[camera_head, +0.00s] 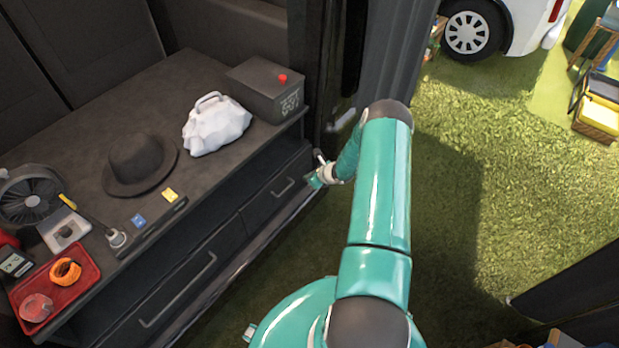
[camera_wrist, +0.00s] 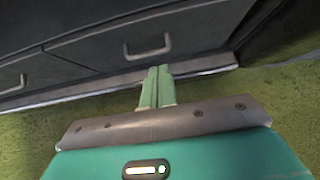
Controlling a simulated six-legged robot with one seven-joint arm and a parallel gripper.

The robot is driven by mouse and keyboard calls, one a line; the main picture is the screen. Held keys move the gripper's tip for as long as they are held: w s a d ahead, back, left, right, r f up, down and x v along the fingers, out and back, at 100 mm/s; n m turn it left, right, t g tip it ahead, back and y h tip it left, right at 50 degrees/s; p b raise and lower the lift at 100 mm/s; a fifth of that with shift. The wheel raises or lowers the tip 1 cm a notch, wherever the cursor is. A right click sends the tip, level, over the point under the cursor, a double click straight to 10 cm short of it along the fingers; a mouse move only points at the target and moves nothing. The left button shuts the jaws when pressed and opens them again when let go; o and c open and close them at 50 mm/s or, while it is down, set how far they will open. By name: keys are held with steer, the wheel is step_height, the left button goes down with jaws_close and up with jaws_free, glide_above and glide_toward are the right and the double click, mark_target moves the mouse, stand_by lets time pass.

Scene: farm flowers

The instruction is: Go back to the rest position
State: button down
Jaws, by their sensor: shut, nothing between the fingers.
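My gripper (camera_wrist: 158,75) shows in the wrist view with its two pale green fingers together, shut and empty. In front of it is the dark cabinet's lower face with a drawer handle (camera_wrist: 147,46). In the head view my teal arm reaches forward over the grass. The gripper (camera_head: 316,180) is small there, beside the right end of the drawer front (camera_head: 283,187) and below the worktop. Its fingertips are hard to make out in that view.
The worktop (camera_head: 90,120) holds a black hat (camera_head: 140,164), a white bag (camera_head: 215,124), a dark box (camera_head: 265,90) with a red knob, a fan (camera_head: 30,195) and a red tray (camera_head: 80,270). A dark post (camera_head: 388,60) stands beyond my arm. Open grass (camera_head: 480,150) lies to the right.

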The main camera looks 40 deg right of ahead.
steer(key=shift+s+d+r, duration=0.1)
steer(key=shift+s+r, duration=0.1)
steer(key=shift+s, duration=0.05)
steer(key=shift+r, duration=0.1)
steer(key=w+a+r+n+y, duration=0.15)
steer(key=a+r+n, duration=0.25)
steer(key=r, duration=0.6)
steer(key=w+a+r+n+y, duration=0.1)
steer(key=w+a+r+n, duration=0.25)
steer(key=r, duration=0.55)
steer(key=s+a+r+n+g, duration=0.1)
steer(key=s+a+r+n, duration=0.1)
steer(key=a+r+n, duration=0.5)
steer(key=s+a+r+n+g, duration=0.15)
steer(key=a+r, duration=0.25)
steer(key=r, duration=0.6)
steer(key=s+a+r+n+g+h, duration=0.2)
steer(key=s+a+r+n, duration=0.7)
steer(key=s+r, duration=0.4)
steer(key=s+r+n+h, duration=0.1)
steer(key=s+r+n, duration=0.1)
steer(key=s, duration=0.6)
steer(key=s+a+r+n+t+h, duration=0.1)
steer(key=s+r+n+h, duration=0.1)
steer(key=s+n, duration=0.3)
steer(key=s+r, duration=0.1)
steer(key=s, duration=0.3)
steer(key=shift+a+n, duration=0.3)
